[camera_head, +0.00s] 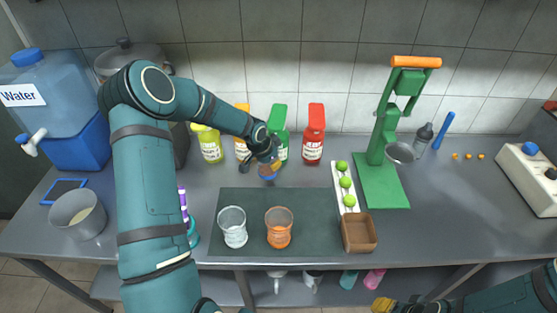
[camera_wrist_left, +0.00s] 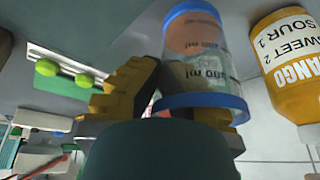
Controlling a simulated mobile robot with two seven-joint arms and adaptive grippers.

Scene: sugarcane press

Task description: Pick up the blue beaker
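The blue beaker is a clear cup with blue rings at both ends and measuring marks; in the head view its lower part (camera_head: 268,180) shows behind the dark mat, in front of the sauce bottles. In the left wrist view the beaker (camera_wrist_left: 203,38) fills the upper middle. My left gripper (camera_head: 272,163) is at the beaker. In the wrist view one yellow-black finger lies against or close to its left side, the other shows through the clear wall. I cannot tell whether they grip it. My right gripper (camera_head: 383,304) is low at the bottom edge, its opening unclear.
A green bottle (camera_head: 279,138), a red bottle (camera_head: 314,135) and an orange bottle (camera_head: 242,145) stand close behind. Two glasses, one clear (camera_head: 232,227) and one orange (camera_head: 278,228), stand on the mat. A green press (camera_head: 382,180) and limes (camera_head: 346,182) are to the right.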

